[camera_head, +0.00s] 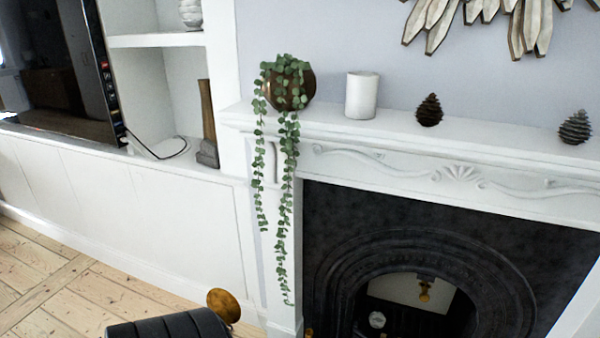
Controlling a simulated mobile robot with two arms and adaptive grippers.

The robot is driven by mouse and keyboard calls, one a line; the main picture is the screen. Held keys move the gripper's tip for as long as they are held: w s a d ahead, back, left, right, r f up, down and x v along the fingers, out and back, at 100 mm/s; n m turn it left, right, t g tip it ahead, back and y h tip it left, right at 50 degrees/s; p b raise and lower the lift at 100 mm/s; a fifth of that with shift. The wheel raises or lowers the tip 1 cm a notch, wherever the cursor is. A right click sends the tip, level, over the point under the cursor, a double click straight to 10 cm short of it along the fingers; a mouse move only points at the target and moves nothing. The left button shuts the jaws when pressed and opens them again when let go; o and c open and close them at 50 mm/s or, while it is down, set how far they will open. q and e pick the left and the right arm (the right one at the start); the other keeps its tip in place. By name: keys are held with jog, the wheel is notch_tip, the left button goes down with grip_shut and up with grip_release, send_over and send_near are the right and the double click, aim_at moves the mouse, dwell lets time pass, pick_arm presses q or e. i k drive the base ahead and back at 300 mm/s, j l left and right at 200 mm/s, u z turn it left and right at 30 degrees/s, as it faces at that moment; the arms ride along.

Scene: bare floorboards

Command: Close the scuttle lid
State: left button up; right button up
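At the bottom edge of the head view, left of the fireplace, a black, ribbed, rounded object (170,325) shows only its upper part. It looks like the scuttle, but most of it is cut off by the frame. A round brass-coloured piece (224,304) stands up at its right side, close to the fireplace's left pillar. I cannot tell which part is the lid or how far open it is. Neither of my grippers is in view.
A white mantelpiece (400,150) surrounds a black arched fireplace (340,225). It carries a trailing plant (285,90), a white candle (361,95) and two cones (429,110). A television (60,70) stands on the left cabinet (120,210). Floorboards (60,285) at lower left are clear.

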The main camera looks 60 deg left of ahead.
aim_at(222, 302)
jog(key=u, duration=2.6)
